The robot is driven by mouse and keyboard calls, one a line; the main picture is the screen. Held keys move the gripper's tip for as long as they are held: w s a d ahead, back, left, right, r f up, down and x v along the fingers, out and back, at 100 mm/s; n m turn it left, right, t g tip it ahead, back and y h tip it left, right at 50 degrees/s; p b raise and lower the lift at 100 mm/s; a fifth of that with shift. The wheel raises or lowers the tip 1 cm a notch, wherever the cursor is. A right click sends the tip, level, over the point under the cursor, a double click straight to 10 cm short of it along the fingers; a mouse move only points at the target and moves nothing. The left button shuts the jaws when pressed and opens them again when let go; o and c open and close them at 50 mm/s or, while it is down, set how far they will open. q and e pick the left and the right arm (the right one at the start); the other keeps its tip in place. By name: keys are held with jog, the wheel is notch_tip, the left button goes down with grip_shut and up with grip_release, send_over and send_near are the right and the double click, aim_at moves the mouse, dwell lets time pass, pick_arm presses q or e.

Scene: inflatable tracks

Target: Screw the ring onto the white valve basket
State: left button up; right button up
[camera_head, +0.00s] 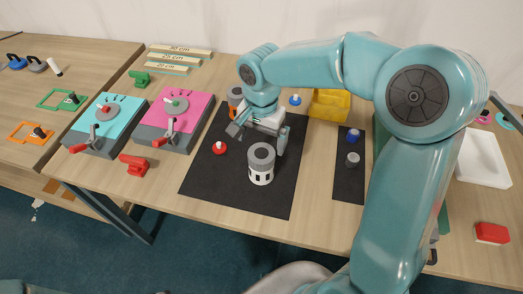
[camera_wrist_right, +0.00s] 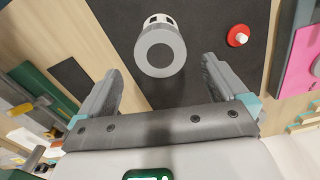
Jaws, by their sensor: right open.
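The white valve basket (camera_head: 260,177) stands upright on the black mat (camera_head: 215,180), with white walls and dark slots. A grey ring (camera_head: 262,152) sits on its top; I cannot tell how far it is threaded. In the right wrist view the ring (camera_wrist_right: 160,47) is seen from above and hides most of the basket (camera_wrist_right: 160,18). My right gripper (camera_head: 258,136) is open and empty, just behind the basket in the head view. In the right wrist view its two fingers (camera_wrist_right: 160,72) stand apart, on either side of the ring's near edge, not touching it. My left gripper is not in view.
A red knobbed piece (camera_head: 219,148) lies on the mat to the left. A grey and orange cylinder (camera_head: 235,94) stands behind, near my arm. A yellow bin (camera_head: 330,105) is at the back. Pink (camera_head: 184,107) and turquoise (camera_head: 110,112) boxes with cranks stand left. The front of the mat is clear.

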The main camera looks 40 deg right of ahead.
aim_at(261, 154)
notch_tip(261, 154, down, 6)
jog(key=shift+f, duration=0.25)
jog(key=c, duration=1)
jog(key=shift+f, duration=0.1)
